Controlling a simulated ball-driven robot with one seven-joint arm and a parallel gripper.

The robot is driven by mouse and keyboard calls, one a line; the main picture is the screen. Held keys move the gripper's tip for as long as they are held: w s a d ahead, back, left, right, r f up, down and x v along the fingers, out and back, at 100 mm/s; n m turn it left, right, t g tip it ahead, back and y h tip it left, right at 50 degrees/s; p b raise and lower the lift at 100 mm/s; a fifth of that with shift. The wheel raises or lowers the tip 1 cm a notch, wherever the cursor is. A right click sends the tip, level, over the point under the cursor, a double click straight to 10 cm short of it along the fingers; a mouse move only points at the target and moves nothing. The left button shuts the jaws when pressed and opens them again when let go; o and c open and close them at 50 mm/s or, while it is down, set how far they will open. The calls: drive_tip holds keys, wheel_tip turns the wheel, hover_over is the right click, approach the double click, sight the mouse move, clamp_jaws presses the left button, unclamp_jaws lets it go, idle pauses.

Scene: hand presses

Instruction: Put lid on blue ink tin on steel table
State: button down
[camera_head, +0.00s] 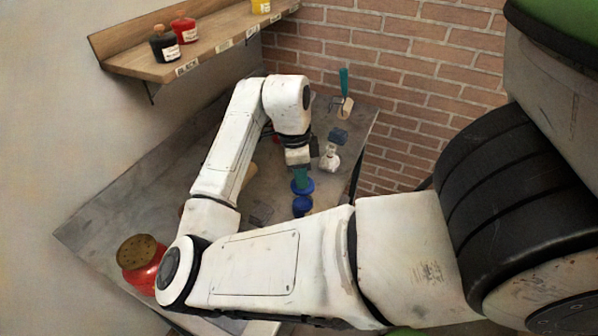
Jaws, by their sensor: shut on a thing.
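The blue ink tin (302,207) stands on the grey steel table (110,215), partly hidden by my forearm in front. A blue lid (303,187) is just above it, nearly in line with the tin. My gripper (300,176) points down and is shut on the lid from above. The fingertips are small and partly merge with the lid's top. Whether the lid touches the tin's rim I cannot tell.
A red jar with a perforated brown top (140,262) stands at the table's left front. A white-and-blue tool (330,157) and a teal-handled scraper (344,98) are behind my gripper. A wooden shelf (215,40) holds several ink bottles.

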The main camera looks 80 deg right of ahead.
drive_tip(key=shift+f+b, duration=2.2)
drive_tip(key=shift+f, duration=0.75)
drive_tip(key=shift+f, duration=0.15)
idle(0.3)
drive_tip(key=c, duration=0.9)
unclamp_jaws()
drive_tip(key=shift+c, duration=0.2)
drive_tip(key=shift+o, duration=0.4)
drive_tip(key=o, duration=0.4)
drive_tip(key=shift+r+p, duration=3)
drive_tip(key=shift+r, duration=0.55)
